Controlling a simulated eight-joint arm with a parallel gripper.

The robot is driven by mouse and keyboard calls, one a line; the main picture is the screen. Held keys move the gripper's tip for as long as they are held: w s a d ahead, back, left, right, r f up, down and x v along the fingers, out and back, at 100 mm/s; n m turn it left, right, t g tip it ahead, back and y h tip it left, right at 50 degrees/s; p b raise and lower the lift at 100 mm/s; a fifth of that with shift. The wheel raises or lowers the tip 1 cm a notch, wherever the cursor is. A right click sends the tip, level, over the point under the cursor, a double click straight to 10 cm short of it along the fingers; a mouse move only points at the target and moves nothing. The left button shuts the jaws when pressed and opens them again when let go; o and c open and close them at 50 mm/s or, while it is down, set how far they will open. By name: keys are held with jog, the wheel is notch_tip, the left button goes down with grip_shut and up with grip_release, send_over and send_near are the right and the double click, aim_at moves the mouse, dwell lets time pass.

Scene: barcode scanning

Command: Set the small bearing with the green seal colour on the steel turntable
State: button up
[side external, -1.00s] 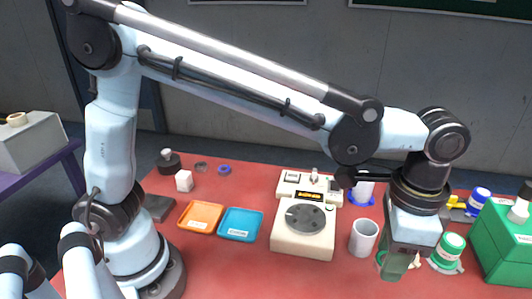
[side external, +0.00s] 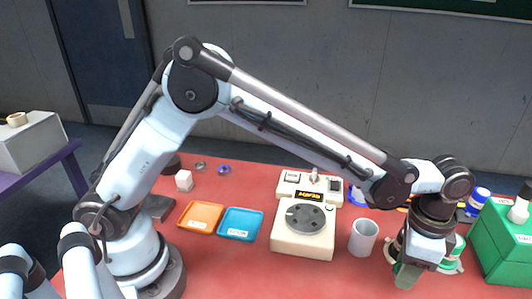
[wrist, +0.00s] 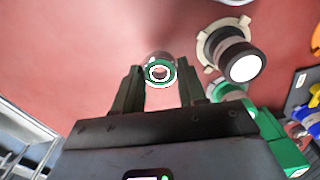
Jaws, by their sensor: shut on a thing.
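A small round bearing with a green seal ring (wrist: 160,73) shows in the wrist view between the two fingertips. My gripper (wrist: 160,78) is shut on it. In the side view my gripper (side external: 405,277) points down at the front right, to the right of the white cup; the bearing cannot be made out there. The steel turntable (side external: 305,217) is a dark grey disc on top of a cream machine (side external: 303,243), well to the left of my gripper. Nothing lies on the disc.
A white cup (side external: 362,238) stands between the machine and my gripper. A green box (side external: 508,245) stands at the right. Orange (side external: 201,217) and blue (side external: 240,224) trays lie left of the machine. A white block (side external: 184,181) and two small rings sit farther back.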

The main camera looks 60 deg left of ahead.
jog(key=shift+w+f, duration=0.15)
jog(key=shift+f, duration=1.95)
jog(key=o, duration=1.1)
jog(key=shift+f, duration=0.1)
jog(key=shift+c, duration=0.2)
